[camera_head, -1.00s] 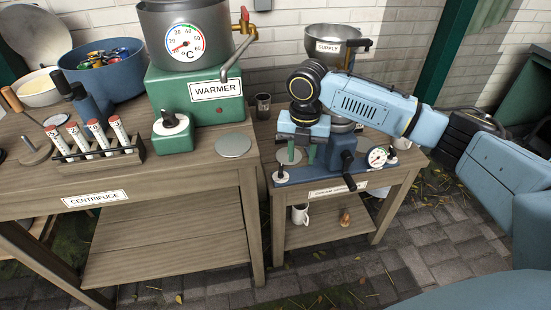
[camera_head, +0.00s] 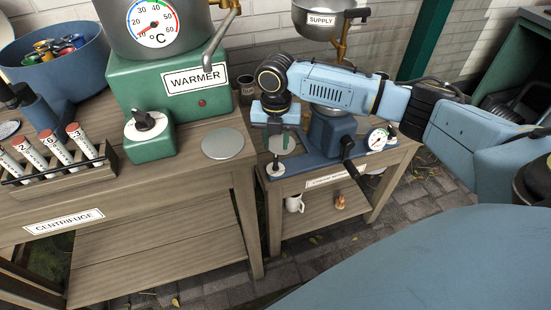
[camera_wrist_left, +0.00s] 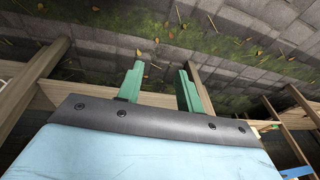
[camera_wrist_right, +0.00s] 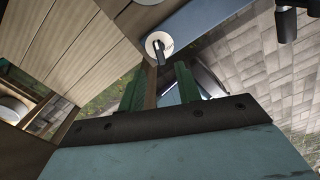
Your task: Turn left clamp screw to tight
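The left clamp screw (camera_head: 276,169), a white disc with a dark upright handle, sits at the left end of the blue separator base (camera_head: 305,163). In the right wrist view the left clamp screw (camera_wrist_right: 155,43) shows just beyond the fingertips, near the middle. My right gripper (camera_head: 277,138) points down above the screw in the head view. Its green fingers (camera_wrist_right: 160,75) are apart, with no object seen held between them. My left gripper (camera_wrist_left: 158,75) shows only in the left wrist view, open and empty over paving and table edges.
A dial gauge (camera_head: 377,139) and a black crank handle (camera_head: 351,162) stand on the right of the base. A grey round plate (camera_head: 223,144) lies on the left table near the green warmer (camera_head: 170,85). A supply bowl (camera_head: 322,18) hangs behind my right arm.

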